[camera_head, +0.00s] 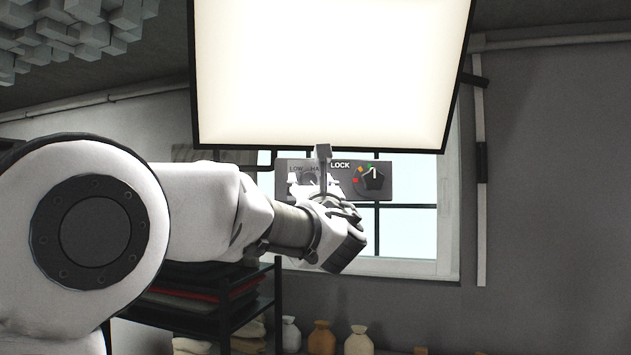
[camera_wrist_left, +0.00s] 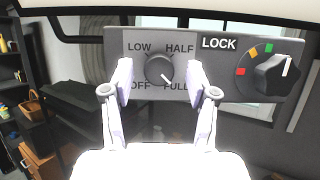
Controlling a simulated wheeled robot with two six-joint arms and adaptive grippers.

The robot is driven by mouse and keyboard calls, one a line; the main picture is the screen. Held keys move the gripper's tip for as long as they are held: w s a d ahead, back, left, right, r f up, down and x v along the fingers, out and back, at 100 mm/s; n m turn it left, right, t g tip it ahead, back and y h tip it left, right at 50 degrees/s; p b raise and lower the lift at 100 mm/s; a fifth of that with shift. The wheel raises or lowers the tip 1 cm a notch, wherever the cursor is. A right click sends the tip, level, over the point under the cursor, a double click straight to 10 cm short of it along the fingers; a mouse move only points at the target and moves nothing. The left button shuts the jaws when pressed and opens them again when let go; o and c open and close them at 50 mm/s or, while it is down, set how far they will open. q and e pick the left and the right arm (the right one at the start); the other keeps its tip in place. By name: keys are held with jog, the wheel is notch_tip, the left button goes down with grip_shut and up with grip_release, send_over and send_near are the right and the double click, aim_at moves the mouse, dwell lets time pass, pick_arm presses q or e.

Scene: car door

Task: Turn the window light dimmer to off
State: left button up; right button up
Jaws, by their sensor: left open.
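The control panel (camera_head: 345,183) hangs below the bright light panel. In the left wrist view its grey face (camera_wrist_left: 215,62) carries the round dimmer knob (camera_wrist_left: 159,67), with LOW, HALF, OFF and FULL printed around it. The knob's white mark points down and right, toward FULL. My left gripper (camera_wrist_left: 159,78) is open, with one fingertip on each side of the knob in the picture. I cannot tell whether they touch it. In the head view my left gripper (camera_head: 318,186) covers most of the dimmer knob. My right gripper is not in view.
A second knob (camera_wrist_left: 274,75) marked LOCK, with red, orange and green marks, sits right of the dimmer. The glowing light panel (camera_head: 330,70) is just above. A window (camera_head: 410,235) is behind, with a dark shelf (camera_head: 220,300) and several jars below.

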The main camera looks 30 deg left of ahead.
pick_arm(q)
jog(key=shift+s, duration=0.2)
jog(key=c, duration=0.4)
jog(key=shift+a, duration=0.1)
jog(key=c, duration=0.5)
jog(key=shift+w, duration=0.15)
grip_shut()
jog(key=shift+f, duration=0.1)
